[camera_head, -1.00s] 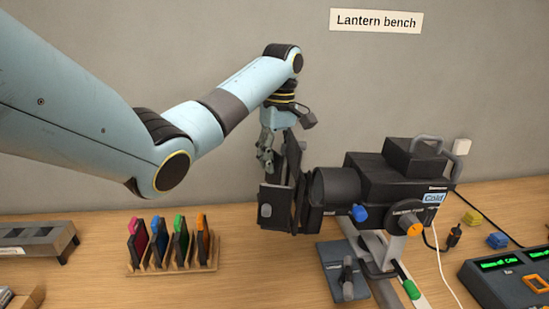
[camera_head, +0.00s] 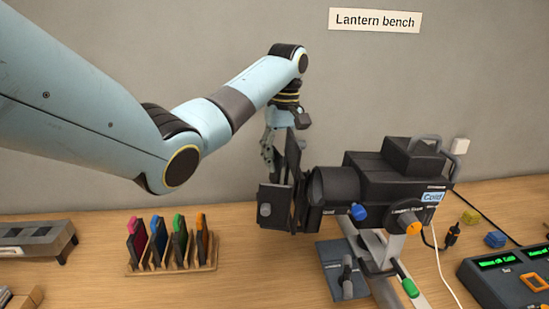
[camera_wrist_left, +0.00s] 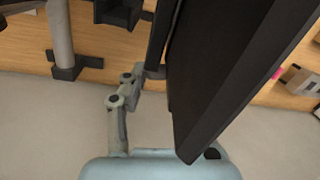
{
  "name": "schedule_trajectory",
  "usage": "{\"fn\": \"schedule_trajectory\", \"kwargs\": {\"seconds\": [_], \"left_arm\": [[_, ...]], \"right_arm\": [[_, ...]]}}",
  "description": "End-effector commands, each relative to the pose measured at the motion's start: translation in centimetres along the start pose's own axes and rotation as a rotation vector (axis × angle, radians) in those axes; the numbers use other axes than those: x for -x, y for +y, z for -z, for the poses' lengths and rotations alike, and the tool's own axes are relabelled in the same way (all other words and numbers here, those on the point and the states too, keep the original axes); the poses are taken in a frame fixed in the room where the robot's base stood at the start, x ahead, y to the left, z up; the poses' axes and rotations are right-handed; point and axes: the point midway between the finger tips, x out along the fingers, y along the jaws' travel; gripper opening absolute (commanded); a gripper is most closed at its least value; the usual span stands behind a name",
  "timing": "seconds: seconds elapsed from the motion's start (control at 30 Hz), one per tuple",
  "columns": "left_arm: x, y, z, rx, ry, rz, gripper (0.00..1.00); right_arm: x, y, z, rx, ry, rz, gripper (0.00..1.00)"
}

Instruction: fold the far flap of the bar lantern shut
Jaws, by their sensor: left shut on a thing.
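The bar lantern (camera_head: 365,183) is a black lamp on a stand right of centre in the head view, its front with dark flaps facing left. The far flap (camera_head: 293,155) stands up at the back of that front, swung out rather than lying over it. Another flap (camera_head: 274,221) with a grey knob is on the near side. My left gripper (camera_head: 268,152) is at the far flap's left side, shut on it. In the left wrist view the dark flap (camera_wrist_left: 215,80) fills the middle; one grey finger (camera_wrist_left: 124,100) shows beside it, the other is hidden behind it.
A wooden rack (camera_head: 175,265) of coloured filter frames stands left of the lantern. A grey metal holder (camera_head: 35,240) is at the far left. A control desk (camera_head: 505,280) and blue and yellow blocks are at the right. The wall is close behind.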

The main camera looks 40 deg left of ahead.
Motion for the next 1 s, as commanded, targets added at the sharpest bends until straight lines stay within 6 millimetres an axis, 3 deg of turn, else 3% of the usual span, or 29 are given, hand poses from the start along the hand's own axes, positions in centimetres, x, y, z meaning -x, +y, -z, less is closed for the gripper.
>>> {"fn": "schedule_trajectory", "kwargs": {"seconds": [0.4, 0.93, 0.97, 1.0], "left_arm": [[0.2, 1.1, -0.36, -0.202, 0.005, -0.001, 0.0], [0.24, 1.26, -0.46, -0.234, 0.004, -0.002, 0.0], [0.24, 1.26, -0.46, -0.234, 0.004, -0.002, 0.29], [0.24, 1.25, -0.45, -0.234, 0.005, -0.002, 0.34]], "right_arm": [[0.0, -0.01, -0.09, 0.0, -0.002, 0.0, 0.97], [0.01, -0.39, -0.14, -0.002, -0.002, 0.004, 0.97], [0.01, -0.41, -0.14, -0.002, -0.002, 0.005, 0.97], [0.01, -0.43, -0.14, -0.002, -0.002, 0.005, 0.97]]}}
